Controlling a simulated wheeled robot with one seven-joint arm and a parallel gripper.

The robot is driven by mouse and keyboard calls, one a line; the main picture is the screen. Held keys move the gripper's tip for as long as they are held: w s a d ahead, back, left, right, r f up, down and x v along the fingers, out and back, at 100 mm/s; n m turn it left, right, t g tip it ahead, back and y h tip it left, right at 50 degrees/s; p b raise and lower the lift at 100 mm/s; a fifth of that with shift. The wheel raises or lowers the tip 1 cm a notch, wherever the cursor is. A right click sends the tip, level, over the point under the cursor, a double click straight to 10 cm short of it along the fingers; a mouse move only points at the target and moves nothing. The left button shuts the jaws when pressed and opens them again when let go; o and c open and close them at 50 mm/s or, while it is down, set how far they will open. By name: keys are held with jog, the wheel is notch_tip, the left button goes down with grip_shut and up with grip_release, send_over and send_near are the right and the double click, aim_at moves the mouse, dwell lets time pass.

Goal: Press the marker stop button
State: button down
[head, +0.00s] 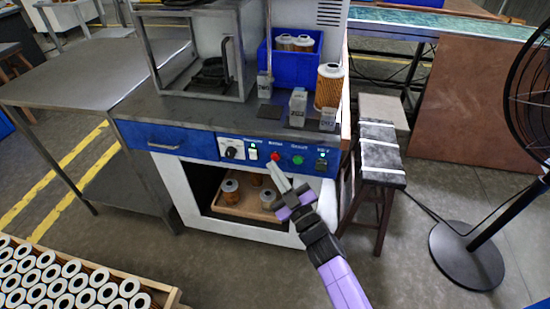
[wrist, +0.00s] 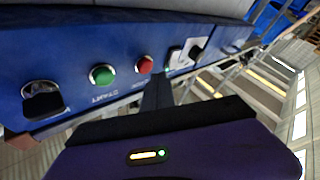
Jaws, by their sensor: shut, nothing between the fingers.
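The red button (head: 275,156) sits on the blue front panel (head: 208,146) of the machine, between a white rocker switch (head: 253,153) and the green button (head: 297,160). In the wrist view the red button (wrist: 144,64) and green button (wrist: 103,75) show clearly. The panel labels are too small to read surely. My gripper (head: 276,170) is shut and empty, its fingertips just below the red button in the head view. In the wrist view the fingertips (wrist: 158,80) are beside and below the red button, apart from it in the picture. The exact gap is unclear.
A knob (head: 232,148) and a black switch (head: 321,165) share the panel. Below is an open bay with a tray (head: 236,206) of cartridges. A cartridge (head: 329,88) and a blue bin (head: 283,66) stand on top. A stool (head: 380,150) and fan stand right.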

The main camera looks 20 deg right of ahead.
jog(key=s+a, duration=0.1)
jog(key=s, duration=0.1)
jog(key=s+a, duration=0.2)
jog(key=shift+b, duration=0.3)
jog(key=shift+f, duration=0.1)
dwell(0.8)
